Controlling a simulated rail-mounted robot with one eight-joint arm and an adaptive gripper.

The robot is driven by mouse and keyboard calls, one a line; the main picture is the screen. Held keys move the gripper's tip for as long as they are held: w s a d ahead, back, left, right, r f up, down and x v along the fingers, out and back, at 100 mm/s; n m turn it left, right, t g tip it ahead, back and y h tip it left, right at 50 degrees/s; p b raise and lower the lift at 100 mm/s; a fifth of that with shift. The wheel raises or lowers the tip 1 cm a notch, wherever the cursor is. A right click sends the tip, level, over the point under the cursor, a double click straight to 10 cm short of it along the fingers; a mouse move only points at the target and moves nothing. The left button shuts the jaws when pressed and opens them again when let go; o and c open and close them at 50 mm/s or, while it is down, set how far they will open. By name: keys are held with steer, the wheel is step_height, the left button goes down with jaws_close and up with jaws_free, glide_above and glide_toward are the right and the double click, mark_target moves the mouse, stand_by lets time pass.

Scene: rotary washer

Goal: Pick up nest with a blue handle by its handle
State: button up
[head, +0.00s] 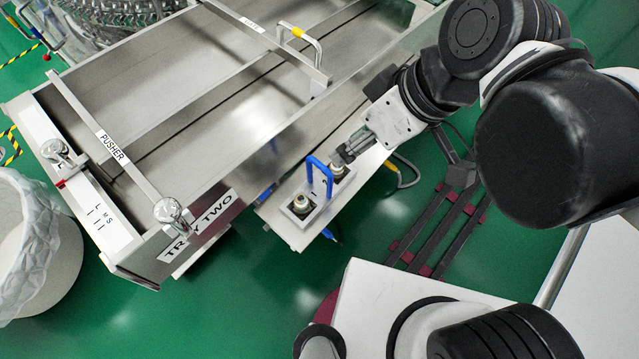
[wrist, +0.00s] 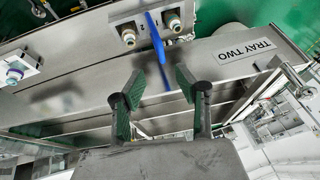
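The nest (head: 297,214) is a small pale block with a blue arched handle (head: 310,172), on a narrow metal shelf beside TRAY TWO. It holds two vial-like pieces, one on each side of the handle. In the wrist view the nest (wrist: 145,27) is at the top, numbered 1 and 2, and its blue handle (wrist: 156,40) reaches down toward my fingers. My gripper (head: 346,152) is just right of the handle in the head view. In the wrist view my gripper (wrist: 159,88) is open, with the handle's end showing between the fingertips; contact cannot be told.
TRAY TWO (head: 168,253) is a long metal trough left of the nest, with a PUSHER bar (head: 108,142) and a yellow-and-metal handle (head: 302,36). A lined bin (head: 62,255) stands at the lower left. Another nest-like block (wrist: 17,72) shows at left in the wrist view.

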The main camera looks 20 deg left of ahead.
mark_target(321, 164)
steer(key=x, duration=0.5)
steer(key=shift+a+f, duration=0.15)
steer(key=shift+f, duration=0.15)
steer(key=shift+a+x, duration=0.15)
steer(key=shift+x, duration=0.7)
steer(key=shift+a+x, duration=0.15)
steer(key=shift+x, duration=1.4)
jaws_close()
